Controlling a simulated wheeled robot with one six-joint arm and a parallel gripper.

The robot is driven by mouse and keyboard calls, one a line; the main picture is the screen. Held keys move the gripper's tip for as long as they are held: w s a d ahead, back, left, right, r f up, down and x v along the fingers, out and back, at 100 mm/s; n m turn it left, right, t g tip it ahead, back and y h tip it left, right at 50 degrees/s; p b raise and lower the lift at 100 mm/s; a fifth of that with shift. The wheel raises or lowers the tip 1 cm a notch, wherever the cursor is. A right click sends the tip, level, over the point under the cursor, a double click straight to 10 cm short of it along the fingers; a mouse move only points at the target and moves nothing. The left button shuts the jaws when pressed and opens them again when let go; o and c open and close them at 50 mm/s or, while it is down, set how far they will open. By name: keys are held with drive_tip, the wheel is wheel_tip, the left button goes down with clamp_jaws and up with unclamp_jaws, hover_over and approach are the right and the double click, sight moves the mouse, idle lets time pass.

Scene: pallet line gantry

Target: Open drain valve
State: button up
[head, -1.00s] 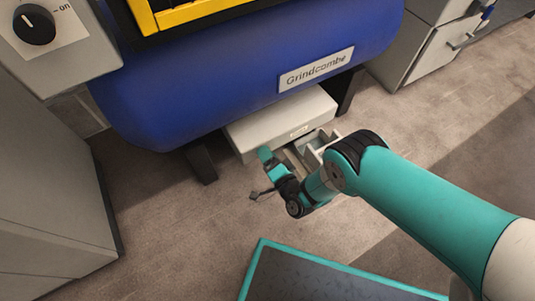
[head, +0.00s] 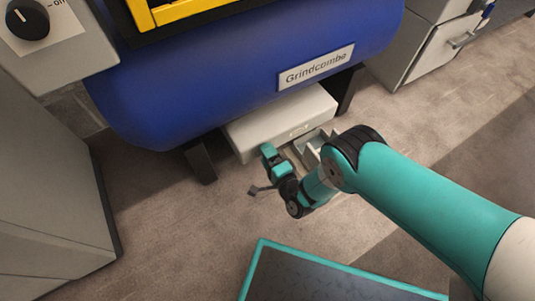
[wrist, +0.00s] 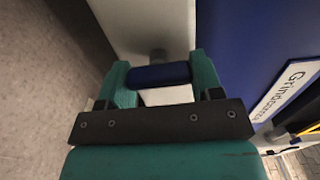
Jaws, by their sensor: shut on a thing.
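In the wrist view a dark blue valve lever (wrist: 160,74) lies crosswise between the two teal fingers of my gripper (wrist: 160,78). My gripper is shut on it. A short grey stem (wrist: 157,55) shows just behind the lever. In the head view my gripper (head: 269,153) is low, by the front of the pale box under the blue tank (head: 240,70). The lever cannot be made out there; my gripper hides that spot.
An open drawer or tray (head: 312,146) is beside my wrist on the right. Dark tank legs (head: 200,163) stand on both sides of the pale box (head: 285,118). A grey cabinet (head: 50,200) is at left. A teal-edged platform (head: 330,280) lies in front. Floor between is clear.

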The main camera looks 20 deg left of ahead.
drive_tip(key=o, duration=0.9)
drive_tip(key=shift+s+d+p, duration=0.1)
drive_tip(key=shift+p, duration=0.2)
drive_tip(key=shift+s+d+r+p, duration=0.15)
drive_tip(key=shift+d+p, duration=0.05)
drive_tip(key=shift+p, duration=0.25)
drive_tip(key=shift+m+t+h, duration=0.3)
drive_tip(key=shift+m+t, duration=0.2)
drive_tip(key=shift+t, duration=0.3)
drive_tip(key=r+p+v, duration=0.1)
drive_tip(key=p+v, duration=0.7)
drive_tip(key=v, duration=0.1)
drive_tip(key=r+p+v, duration=0.1)
drive_tip(key=p+v, duration=0.3)
drive_tip(key=v, duration=0.1)
drive_tip(key=shift+s+a+r, duration=0.15)
drive_tip(key=shift+s+r, duration=0.1)
drive_tip(key=shift+r, duration=0.1)
